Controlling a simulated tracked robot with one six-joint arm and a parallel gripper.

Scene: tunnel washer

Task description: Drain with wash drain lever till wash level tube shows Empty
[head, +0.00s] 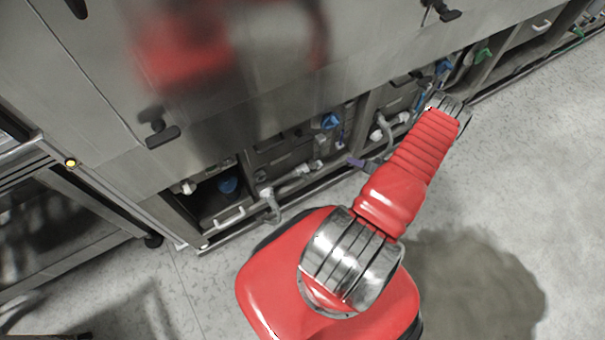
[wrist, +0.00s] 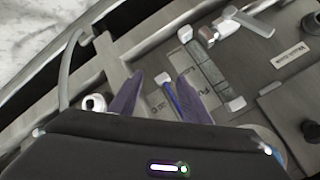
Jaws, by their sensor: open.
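My gripper (wrist: 158,85) is open, its two dark purple fingers spread and pointing at the washer's lower panel. In the head view, a purple finger (head: 357,163) seems to show beside my red arm; the rest of the gripper is hidden. A narrow blue strip (wrist: 173,98), perhaps the wash level tube, shows between the fingers beside partly readable lettering. Its level is unclear.
White pipes (head: 292,178) and a blue valve handle (head: 330,121) sit in the low bays under the steel cabinet (head: 85,85). Open floor (head: 540,170) lies to the right.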

